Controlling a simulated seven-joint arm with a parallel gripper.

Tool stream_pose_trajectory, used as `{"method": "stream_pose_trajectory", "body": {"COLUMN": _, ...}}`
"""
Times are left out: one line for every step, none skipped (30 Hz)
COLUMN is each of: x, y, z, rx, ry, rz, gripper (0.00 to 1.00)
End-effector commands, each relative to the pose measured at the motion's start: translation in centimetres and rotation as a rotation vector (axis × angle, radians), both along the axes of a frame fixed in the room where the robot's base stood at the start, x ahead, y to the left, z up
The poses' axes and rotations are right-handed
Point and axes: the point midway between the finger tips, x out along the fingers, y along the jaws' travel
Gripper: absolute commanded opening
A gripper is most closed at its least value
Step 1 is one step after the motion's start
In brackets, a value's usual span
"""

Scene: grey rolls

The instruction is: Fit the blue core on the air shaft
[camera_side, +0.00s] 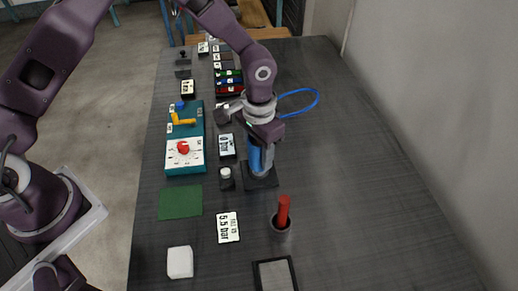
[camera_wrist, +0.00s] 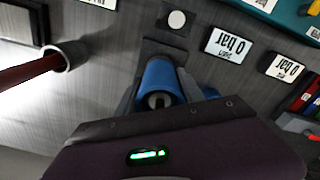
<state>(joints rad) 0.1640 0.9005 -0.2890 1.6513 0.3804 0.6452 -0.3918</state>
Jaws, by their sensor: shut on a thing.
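The blue core (camera_side: 254,160) is upright between the fingers of my gripper (camera_side: 262,152), which is shut on it. It stands over a dark square base plate (camera_side: 262,184). In the wrist view the blue core (camera_wrist: 159,74) sits between the two grey fingers of my gripper (camera_wrist: 160,88). A grey round end, which looks like the air shaft (camera_wrist: 158,100), shows inside the core's open top. The core appears to be around the shaft. A light grey part shows just below the core in the side view. How far down the core sits is partly hidden by the fingers.
A red rod (camera_side: 283,209) stands in a grey cup nearer the camera. A white-topped button block (camera_side: 226,178) and a "0 bar" display (camera_side: 227,146) are close left of the base. A teal panel (camera_side: 186,138) with a red knob lies further left.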

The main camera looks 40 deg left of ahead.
Motion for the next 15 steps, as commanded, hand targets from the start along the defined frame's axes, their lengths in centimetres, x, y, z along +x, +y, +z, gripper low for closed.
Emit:
{"method": "stream_pose_trajectory", "body": {"x": 0.0, "y": 0.0, "z": -0.2, "rx": 0.0, "ry": 0.001, "rz": 0.0, "gripper": 0.04}}
{"method": "stream_pose_trajectory", "body": {"x": 0.0, "y": 0.0, "z": -0.3, "rx": 0.0, "ry": 0.001, "rz": 0.0, "gripper": 0.04}}
{"method": "stream_pose_trajectory", "body": {"x": 0.0, "y": 0.0, "z": -0.4, "rx": 0.0, "ry": 0.001, "rz": 0.0, "gripper": 0.04}}
{"method": "stream_pose_trajectory", "body": {"x": 0.0, "y": 0.0, "z": -0.5, "rx": 0.0, "ry": 0.001, "rz": 0.0, "gripper": 0.04}}
{"method": "stream_pose_trajectory", "body": {"x": 0.0, "y": 0.0, "z": -0.6, "rx": 0.0, "ry": 0.001, "rz": 0.0, "gripper": 0.04}}
{"method": "stream_pose_trajectory", "body": {"x": 0.0, "y": 0.0, "z": -0.7, "rx": 0.0, "ry": 0.001, "rz": 0.0, "gripper": 0.04}}
{"method": "stream_pose_trajectory", "body": {"x": 0.0, "y": 0.0, "z": -0.8, "rx": 0.0, "ry": 0.0, "rz": 0.0, "gripper": 0.04}}
{"method": "stream_pose_trajectory", "body": {"x": 0.0, "y": 0.0, "z": -0.8, "rx": -0.001, "ry": 0.0, "rz": 0.0, "gripper": 0.04}}
{"method": "stream_pose_trajectory", "body": {"x": 0.0, "y": 0.0, "z": -1.0, "rx": -0.001, "ry": 0.0, "rz": 0.0, "gripper": 0.04}}
{"method": "stream_pose_trajectory", "body": {"x": 0.0, "y": 0.0, "z": -1.0, "rx": -0.001, "ry": 0.0, "rz": 0.0, "gripper": 0.04}}
{"method": "stream_pose_trajectory", "body": {"x": 0.0, "y": 0.0, "z": -1.1, "rx": -0.001, "ry": 0.0, "rz": 0.0, "gripper": 0.04}}
{"method": "stream_pose_trajectory", "body": {"x": 0.0, "y": 0.0, "z": -1.2, "rx": -0.001, "ry": 0.0, "rz": 0.0, "gripper": 0.04}}
{"method": "stream_pose_trajectory", "body": {"x": 0.0, "y": 0.0, "z": -1.3, "rx": 0.0, "ry": 0.0, "rz": 0.0, "gripper": 0.04}}
{"method": "stream_pose_trajectory", "body": {"x": 0.0, "y": 0.0, "z": -1.4, "rx": 0.0, "ry": 0.0, "rz": 0.0, "gripper": 0.04}}
{"method": "stream_pose_trajectory", "body": {"x": 0.0, "y": 0.0, "z": -1.6, "rx": 0.0, "ry": 0.001, "rz": 0.0, "gripper": 0.04}}
